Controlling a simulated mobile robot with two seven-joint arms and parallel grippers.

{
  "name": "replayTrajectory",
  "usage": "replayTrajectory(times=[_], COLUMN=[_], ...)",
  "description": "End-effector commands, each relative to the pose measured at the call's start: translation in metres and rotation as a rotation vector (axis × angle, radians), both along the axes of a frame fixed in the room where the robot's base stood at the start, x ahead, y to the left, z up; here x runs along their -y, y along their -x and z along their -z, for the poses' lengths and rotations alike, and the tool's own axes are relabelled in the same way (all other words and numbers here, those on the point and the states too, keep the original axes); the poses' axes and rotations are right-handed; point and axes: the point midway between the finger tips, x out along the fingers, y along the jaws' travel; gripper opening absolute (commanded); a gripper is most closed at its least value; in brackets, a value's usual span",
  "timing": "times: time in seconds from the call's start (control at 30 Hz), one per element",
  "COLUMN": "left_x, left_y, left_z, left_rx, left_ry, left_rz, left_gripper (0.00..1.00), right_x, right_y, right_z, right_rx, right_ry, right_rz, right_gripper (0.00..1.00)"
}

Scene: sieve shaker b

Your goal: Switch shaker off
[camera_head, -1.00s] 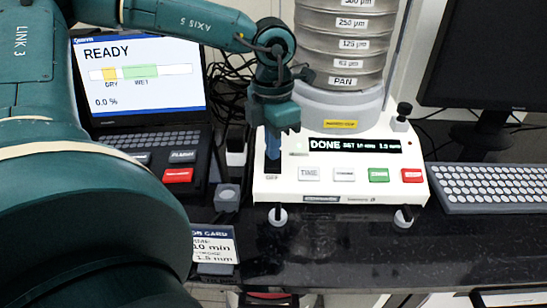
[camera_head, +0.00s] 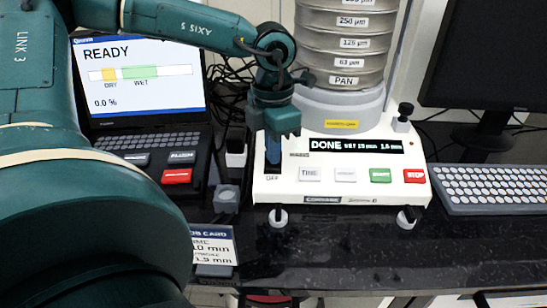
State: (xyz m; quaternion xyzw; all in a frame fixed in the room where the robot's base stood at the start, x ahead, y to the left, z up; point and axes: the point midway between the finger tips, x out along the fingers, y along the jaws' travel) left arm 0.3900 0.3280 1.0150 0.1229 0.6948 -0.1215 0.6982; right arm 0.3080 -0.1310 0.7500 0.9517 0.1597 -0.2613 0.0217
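The sieve shaker (camera_head: 340,185) stands on the dark bench, with a stack of grey sieves (camera_head: 345,45) on top. Its display (camera_head: 356,146) is lit and reads DONE. Its front panel has TIME, a second white key, a green key and a red STOP key (camera_head: 414,176). An OFF mark (camera_head: 272,178) is at the panel's left end. My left gripper (camera_head: 273,162) points down over that end, just above the OFF mark. Its narrow blue fingers look shut together. They hide the switch area, and contact cannot be told. My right gripper is out of view.
A laptop-like analyser (camera_head: 140,80) showing READY stands at left. A job card (camera_head: 213,246) lies at the bench's front. A keyboard (camera_head: 495,188) and a dark monitor (camera_head: 485,60) are at right. Cables lie behind my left gripper. The bench front right of the card is clear.

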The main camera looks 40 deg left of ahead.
Motion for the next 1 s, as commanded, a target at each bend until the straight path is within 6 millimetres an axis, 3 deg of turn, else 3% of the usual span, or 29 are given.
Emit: replayTrajectory(times=[1.0], left_x=[0.000], left_y=[0.001], left_z=[-0.069], left_rx=[-0.004], left_ry=[0.001], left_rz=[-0.001], left_gripper=[0.00], right_x=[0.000], right_y=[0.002], right_z=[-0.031], right_rx=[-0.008], right_ry=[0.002], right_rz=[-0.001], right_gripper=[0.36])
